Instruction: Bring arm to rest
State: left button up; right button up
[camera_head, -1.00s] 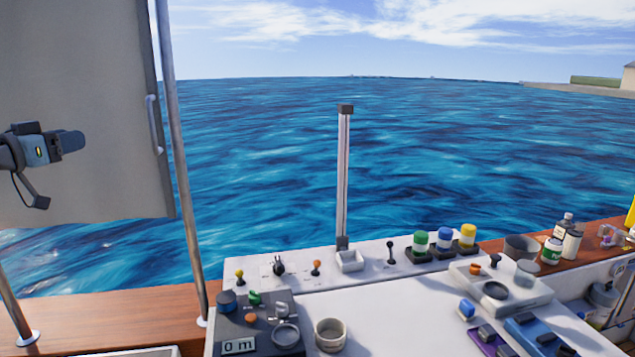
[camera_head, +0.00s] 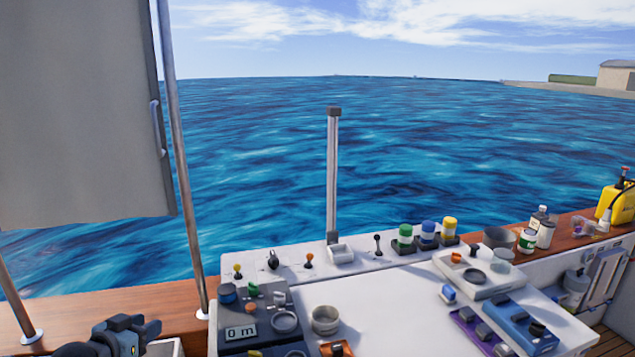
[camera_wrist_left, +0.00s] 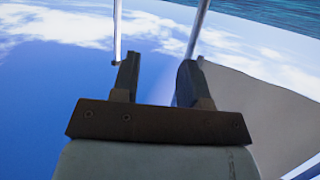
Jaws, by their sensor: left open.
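My left gripper (camera_head: 140,328) is low at the bottom left of the head view, over the wooden edge left of the white console. In the left wrist view its two dark fingers (camera_wrist_left: 158,85) stand apart with nothing between them, so it is open and empty. My right gripper is not in view. The grey hatch panel (camera_head: 75,110) hangs upright at the left, with a handle (camera_head: 157,127) on its right edge. My left gripper is below the panel and apart from it.
Metal poles (camera_head: 181,150) stand beside the panel. The white console (camera_head: 375,315) carries levers, coloured jars (camera_head: 428,233) and small devices. A grey control box (camera_head: 240,315) is just right of my left gripper. Bottles (camera_head: 540,228) and a yellow canister (camera_head: 615,205) are at the right.

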pick_arm(q)
jog(key=s+d+f+g+p, duration=0.1)
jog(key=s+d+f+g, duration=0.1)
jog(key=s+d+f, duration=1.3)
jog(key=s+f, duration=0.1)
jog(key=s, duration=0.5)
jog(key=s+d+f+p, duration=0.1)
jog(key=s+d+f, duration=0.3)
jog(key=s, duration=0.5)
jog(key=shift+s+d+g, duration=0.15)
jog(key=shift+d+g, duration=0.05)
jog(key=shift+g, duration=0.2)
